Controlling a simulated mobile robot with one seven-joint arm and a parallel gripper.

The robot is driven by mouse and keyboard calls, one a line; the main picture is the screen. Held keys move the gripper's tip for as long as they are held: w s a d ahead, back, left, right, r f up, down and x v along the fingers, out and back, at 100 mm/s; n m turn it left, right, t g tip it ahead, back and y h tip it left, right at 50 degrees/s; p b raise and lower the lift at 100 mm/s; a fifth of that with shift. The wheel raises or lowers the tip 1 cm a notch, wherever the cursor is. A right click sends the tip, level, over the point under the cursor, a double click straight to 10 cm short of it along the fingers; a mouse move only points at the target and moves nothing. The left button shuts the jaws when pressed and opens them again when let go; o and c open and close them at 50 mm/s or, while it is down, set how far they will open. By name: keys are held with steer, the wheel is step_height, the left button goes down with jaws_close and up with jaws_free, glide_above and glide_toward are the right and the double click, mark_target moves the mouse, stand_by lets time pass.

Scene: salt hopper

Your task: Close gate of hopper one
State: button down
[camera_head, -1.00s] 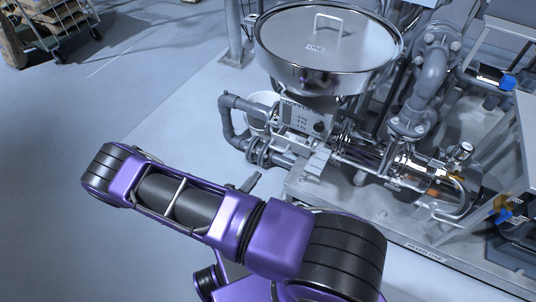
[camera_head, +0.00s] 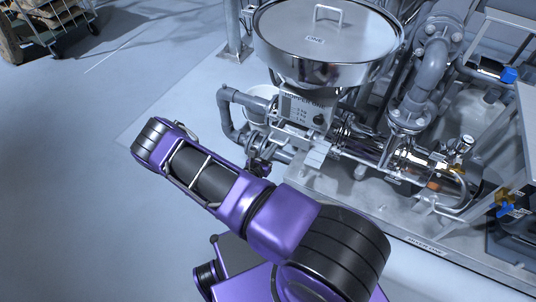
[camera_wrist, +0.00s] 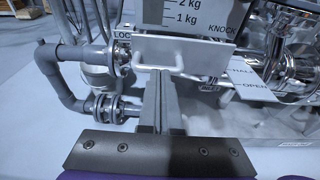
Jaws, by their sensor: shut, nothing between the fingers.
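Hopper one (camera_head: 325,50) is a round steel vessel with a handled lid marked ONE. Its label panel (camera_head: 300,104) sits below the bowl. In the wrist view, a pale plate (camera_wrist: 205,54) with a U-shaped handle (camera_wrist: 177,69) lies under the scale panel; it appears to be the gate. A flat piece marked HALF and OPEN (camera_wrist: 243,74) lies to its right. My gripper (camera_wrist: 160,76) is shut and empty, its fingertips at the handle; I cannot tell whether they touch it. In the head view my gripper (camera_head: 259,167) is small and dark beside the hopper's lower pipes.
Grey flanged pipes (camera_wrist: 72,75) stand close on the left. A steel pipe assembly (camera_head: 430,172) runs right of the hopper on a raised base. A wire cart (camera_head: 60,25) stands far off at top left. The floor (camera_head: 70,180) on the left is clear.

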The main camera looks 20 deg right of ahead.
mark_target(281, 135)
stand_by(0.3)
steer(key=x, duration=0.3)
steer(key=b+x, duration=0.1)
steer(key=shift+w+d+r, duration=0.15)
steer(key=shift+r, duration=0.15)
steer(key=shift+w+d+r, duration=0.2)
steer(key=shift+d, duration=0.05)
steer(key=shift+a, duration=0.1)
